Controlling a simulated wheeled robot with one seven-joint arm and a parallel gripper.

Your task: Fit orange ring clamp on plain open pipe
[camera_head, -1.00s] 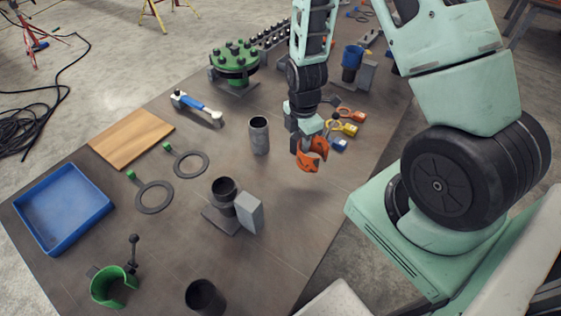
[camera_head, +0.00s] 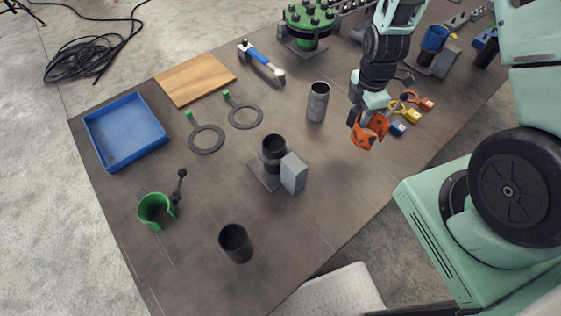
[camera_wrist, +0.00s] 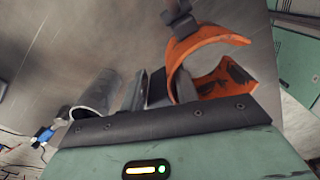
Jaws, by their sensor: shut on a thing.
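My gripper (camera_head: 366,112) is shut on the orange ring clamp (camera_head: 369,133) and holds it above the right part of the table. In the wrist view the clamp (camera_wrist: 205,40) is a C-shaped ring, its opening facing right, beside the jaws (camera_wrist: 160,88). An open grey pipe (camera_head: 318,103) stands upright left of my gripper, apart from the clamp; a pipe also shows left of the jaws in the wrist view (camera_wrist: 96,95). A dark open pipe (camera_head: 237,246) stands alone at the front. Another dark pipe (camera_head: 273,155) stands on a base plate beside a grey block. I cannot tell which is the plain one.
Yellow, red and blue clamps (camera_head: 409,113) lie just right of my gripper. A green clamp (camera_head: 156,210), a blue tray (camera_head: 127,160), a wooden board (camera_head: 196,79), two flat rings (camera_head: 206,139) and a green flange (camera_head: 308,24) occupy the table. The front right is clear.

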